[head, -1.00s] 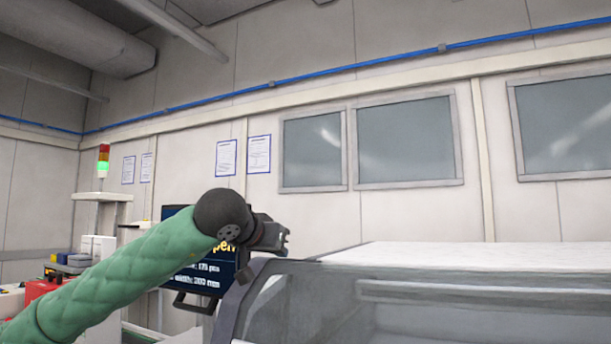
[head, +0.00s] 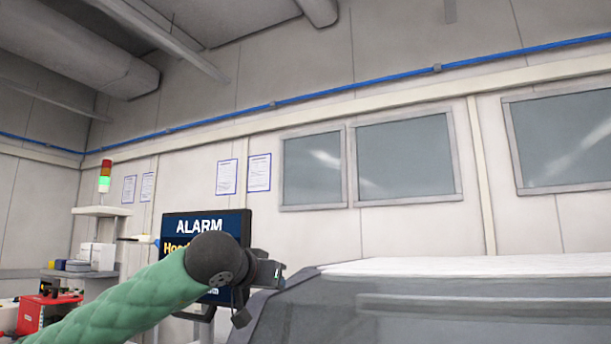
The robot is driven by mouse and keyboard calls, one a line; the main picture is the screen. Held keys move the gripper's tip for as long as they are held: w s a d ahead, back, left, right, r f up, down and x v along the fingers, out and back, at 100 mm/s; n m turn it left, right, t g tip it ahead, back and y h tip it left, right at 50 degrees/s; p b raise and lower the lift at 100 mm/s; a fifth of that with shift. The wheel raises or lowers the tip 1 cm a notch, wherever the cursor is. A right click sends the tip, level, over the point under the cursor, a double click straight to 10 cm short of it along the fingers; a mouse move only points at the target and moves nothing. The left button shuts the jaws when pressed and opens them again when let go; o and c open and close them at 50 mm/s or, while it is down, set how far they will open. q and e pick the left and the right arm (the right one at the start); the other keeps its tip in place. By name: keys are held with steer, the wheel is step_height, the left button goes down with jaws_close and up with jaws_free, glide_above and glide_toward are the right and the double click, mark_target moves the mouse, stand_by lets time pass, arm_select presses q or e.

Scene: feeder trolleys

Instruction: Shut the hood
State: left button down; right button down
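The hood (head: 430,312), a smoky see-through cover with a white top and dark frame, fills the lower right of the head view. Its lower part is cut off by the picture's bottom edge, so I cannot see whether it is fully down. My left gripper (head: 262,280), on the green-sleeved arm from the left, is at the hood's upper left corner. It overlaps the dark frame there in the picture; I cannot tell whether it touches. Its fingers are small and seen from the side, so their opening is unclear. My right gripper is out of view.
A screen (head: 205,226) behind my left wrist reads "ALARM" with a partly hidden line beginning "Hoo". A signal tower (head: 104,176) shows green lit at the left. A red box (head: 45,308) sits at the lower left. The wall behind has windows and posted sheets.

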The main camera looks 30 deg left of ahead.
arm_select(q)
steer(key=shift+f+b, duration=0.3)
steer(key=shift+f, duration=0.3)
